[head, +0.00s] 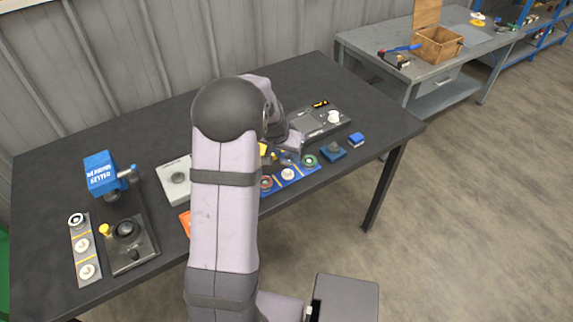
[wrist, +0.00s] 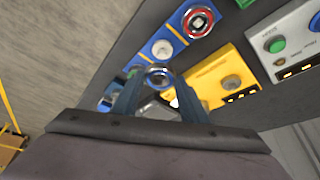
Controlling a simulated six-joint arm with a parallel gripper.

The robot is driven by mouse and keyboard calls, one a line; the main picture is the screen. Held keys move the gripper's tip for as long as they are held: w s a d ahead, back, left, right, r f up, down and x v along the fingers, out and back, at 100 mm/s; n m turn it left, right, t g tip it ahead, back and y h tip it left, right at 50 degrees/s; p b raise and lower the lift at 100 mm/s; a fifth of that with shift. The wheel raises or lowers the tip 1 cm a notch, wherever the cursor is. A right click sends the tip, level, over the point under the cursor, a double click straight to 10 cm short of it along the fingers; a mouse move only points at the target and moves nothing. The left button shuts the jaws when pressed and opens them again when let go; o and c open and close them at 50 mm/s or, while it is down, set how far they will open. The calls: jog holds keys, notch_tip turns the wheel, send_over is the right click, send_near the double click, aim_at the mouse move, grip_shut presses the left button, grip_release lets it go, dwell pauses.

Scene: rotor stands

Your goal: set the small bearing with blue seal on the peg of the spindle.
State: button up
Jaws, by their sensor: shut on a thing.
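The small bearing with blue seal (wrist: 158,77) is a metal ring between the two fingertips of my gripper (wrist: 158,90) in the wrist view. My gripper (head: 286,156) is shut on it, over the blue strip (head: 276,184) in the head view; the arm hides part of this area. The strip carries a red-sealed bearing (head: 266,182), a bare white peg (head: 288,174) and a green-sealed bearing (head: 309,160). Which stand is the spindle I cannot tell for sure; a dark plate with a black round hub (head: 127,229) stands at the left.
A grey strip (head: 85,250) with round parts and a blue machine (head: 101,172) are at the left. A pale box (head: 174,180) stands left of my arm. A yellow box (wrist: 215,88) is beside the strip. A grey fixture (head: 315,127) and small blue blocks (head: 356,139) are at the right.

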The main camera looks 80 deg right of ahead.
jog(key=r, duration=0.3)
jog(key=shift+w+r, duration=0.25)
jog(key=shift+r, duration=0.15)
jog(key=w+a+n+t+p, duration=0.1)
jog(key=w+a+n+p, duration=0.1)
jog(key=w, duration=0.8)
jog(key=w+a+r+n+t+p, duration=0.1)
jog(key=w+a+n, duration=0.3)
jog(key=w, duration=0.7)
jog(key=w+a+r+n+t+p, duration=0.1)
jog(key=w+a+p, duration=0.3)
jog(key=w, duration=0.7)
jog(key=shift+w+a+r+n+t+y, duration=0.15)
jog(key=shift+a+r+n+t+y, duration=0.2)
jog(key=shift+n, duration=0.55)
jog(key=shift+f, duration=0.35)
jog(key=shift+f+b, duration=1.6)
jog(key=shift+f, duration=0.65)
jog(key=shift+f+b, duration=0.4)
jog(key=shift+b, duration=0.05)
jog(key=shift+f+b, duration=0.5)
jog(key=shift+f, duration=0.1)
